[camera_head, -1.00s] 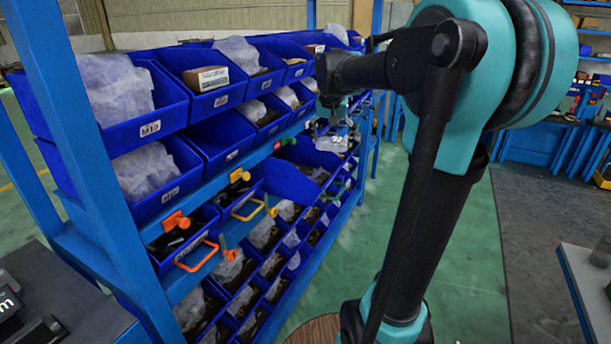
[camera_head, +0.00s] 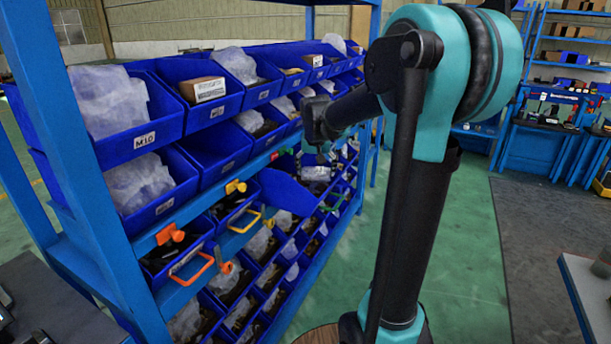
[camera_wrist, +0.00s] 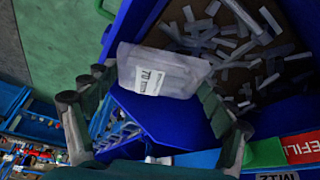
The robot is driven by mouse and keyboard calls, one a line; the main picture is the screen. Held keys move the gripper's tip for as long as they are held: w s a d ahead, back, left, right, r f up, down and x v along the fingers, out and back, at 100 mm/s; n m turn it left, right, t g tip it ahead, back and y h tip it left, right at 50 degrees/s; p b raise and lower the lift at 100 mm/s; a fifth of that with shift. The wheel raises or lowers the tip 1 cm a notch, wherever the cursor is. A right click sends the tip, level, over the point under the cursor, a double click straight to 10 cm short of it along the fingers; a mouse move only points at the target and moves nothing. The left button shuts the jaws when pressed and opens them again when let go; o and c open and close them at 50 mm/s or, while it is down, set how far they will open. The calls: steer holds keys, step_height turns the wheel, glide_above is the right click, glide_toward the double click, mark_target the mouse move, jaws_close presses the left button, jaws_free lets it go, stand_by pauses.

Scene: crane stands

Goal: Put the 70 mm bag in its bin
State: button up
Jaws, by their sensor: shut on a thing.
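My gripper (camera_wrist: 155,90) is shut on a clear plastic bag (camera_wrist: 178,76) with a white label reading "70". The wrist view shows the bag between the fingertips, above a blue bin (camera_wrist: 160,125). In the head view my gripper (camera_head: 320,158) and the bag (camera_head: 316,174) hang beside the rack's middle rows, near a blue panel (camera_head: 276,191). I cannot tell from the pictures which bin is the bag's own, or whether the bag touches the bin.
A blue rack (camera_head: 75,222) holds several rows of blue bins, many with bagged parts. Orange (camera_head: 196,270) and yellow (camera_head: 245,220) handles stick out from its front. A red "REFILL" label (camera_wrist: 300,147) is at the right of the wrist view. Green floor (camera_head: 440,260) lies open to the right.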

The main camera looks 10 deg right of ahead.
mark_target(305, 169)
steer(key=w+a+f, duration=0.2)
steer(key=a, duration=0.1)
steer(key=shift+w+a+f, duration=0.1)
steer(key=shift+w+f, duration=0.05)
steer(key=shift+f, duration=0.25)
steer(key=o, duration=1.3)
steer(key=shift+f, duration=0.1)
steer(key=shift+c, duration=0.2)
steer(key=v, duration=1.2)
